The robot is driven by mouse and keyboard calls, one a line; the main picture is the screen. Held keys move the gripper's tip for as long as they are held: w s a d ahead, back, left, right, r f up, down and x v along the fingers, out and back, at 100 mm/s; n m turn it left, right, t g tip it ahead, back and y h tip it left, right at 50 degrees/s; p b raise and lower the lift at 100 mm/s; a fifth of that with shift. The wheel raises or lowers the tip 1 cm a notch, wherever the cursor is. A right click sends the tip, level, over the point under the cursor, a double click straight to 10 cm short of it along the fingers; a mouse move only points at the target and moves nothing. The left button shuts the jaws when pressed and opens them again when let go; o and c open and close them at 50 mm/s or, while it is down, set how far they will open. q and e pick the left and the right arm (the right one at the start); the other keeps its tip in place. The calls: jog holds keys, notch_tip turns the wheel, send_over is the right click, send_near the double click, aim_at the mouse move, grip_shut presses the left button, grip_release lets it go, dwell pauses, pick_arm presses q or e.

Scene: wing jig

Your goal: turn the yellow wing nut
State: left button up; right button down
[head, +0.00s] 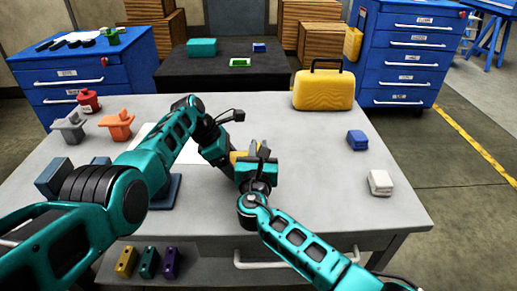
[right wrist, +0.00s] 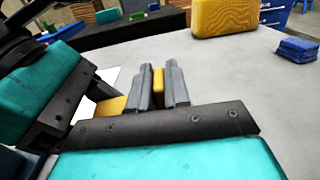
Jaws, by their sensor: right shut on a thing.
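A yellow piece (head: 238,156), which looks like the wing nut or its jig, sits between my two grippers near the middle of the grey table. My right gripper (head: 257,158) is over it. In the right wrist view its two grey fingers (right wrist: 160,80) are closed on a narrow yellow part (right wrist: 158,88). More yellow (right wrist: 110,107) shows just left of the fingers. My left gripper (right wrist: 60,100) is close beside it on the left. Its fingertips are hidden, so its opening cannot be judged. The lower part of the yellow piece is hidden by the grippers.
A yellow case (head: 323,91) stands at the back right of the table (head: 310,195). A blue block (head: 357,140) and a white block (head: 380,182) lie on the right. Orange (head: 117,125) and grey (head: 70,126) clamp-like items and a red item (head: 88,100) stand at left. The front right is clear.

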jog(key=c, duration=1.2)
grip_release()
jog(key=shift+o, duration=0.2)
jog(key=shift+s, duration=0.1)
jog(key=s+a, duration=0.1)
jog(key=s, duration=1)
jog(key=shift+s, duration=0.4)
jog(key=shift+o, duration=0.3)
